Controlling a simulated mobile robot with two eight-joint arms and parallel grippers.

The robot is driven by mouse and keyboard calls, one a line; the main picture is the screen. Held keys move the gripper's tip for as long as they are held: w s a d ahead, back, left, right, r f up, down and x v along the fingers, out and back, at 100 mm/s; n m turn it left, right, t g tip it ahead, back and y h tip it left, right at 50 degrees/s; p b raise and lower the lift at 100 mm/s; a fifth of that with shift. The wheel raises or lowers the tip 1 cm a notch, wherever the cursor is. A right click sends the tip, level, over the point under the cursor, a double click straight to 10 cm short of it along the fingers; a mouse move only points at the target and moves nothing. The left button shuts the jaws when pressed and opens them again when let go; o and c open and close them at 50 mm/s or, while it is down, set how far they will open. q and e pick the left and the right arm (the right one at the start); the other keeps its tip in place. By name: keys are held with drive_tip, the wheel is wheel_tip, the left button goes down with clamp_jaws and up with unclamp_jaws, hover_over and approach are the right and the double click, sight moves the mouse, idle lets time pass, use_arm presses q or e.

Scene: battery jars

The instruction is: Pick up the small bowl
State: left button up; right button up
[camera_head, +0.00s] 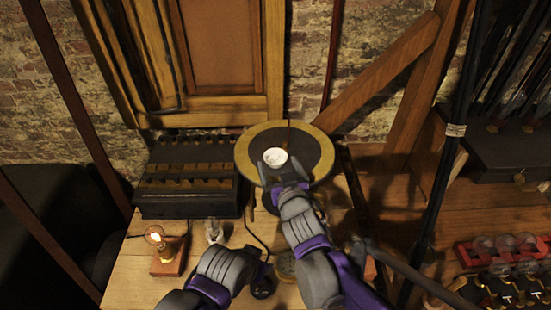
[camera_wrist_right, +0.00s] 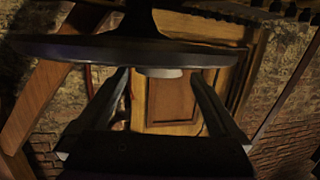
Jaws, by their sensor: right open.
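The small white bowl (camera_head: 275,157) sits on a round stand (camera_head: 313,152) with a dark top and a tan rim. My right gripper (camera_head: 281,172) is at the near side of the bowl, with its jaws open. In the right wrist view, which looks upside down, part of the bowl (camera_wrist_right: 163,73) shows between the two spread fingers (camera_wrist_right: 160,84), at the dark plate's edge. I cannot tell whether a finger touches the bowl.
A black box with rows of brass parts (camera_head: 185,183) stands left of the stand. A lit bulb on a wooden block (camera_head: 168,250) is nearer the front left. A dark upright pole (camera_head: 440,200) and wooden beams stand to the right. A wooden panel and brick wall are behind.

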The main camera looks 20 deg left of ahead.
sight(276, 156)
drive_tip(key=x, duration=0.4)
drive_tip(key=shift+w+a+f, duration=0.15)
drive_tip(key=shift+w+f, duration=0.05)
drive_tip(key=shift+w, duration=0.15)
drive_tip(key=shift+s, duration=0.1)
drive_tip(key=shift+c, duration=0.7)
drive_tip(key=c, duration=1.1)
drive_tip(key=shift+o, duration=0.2)
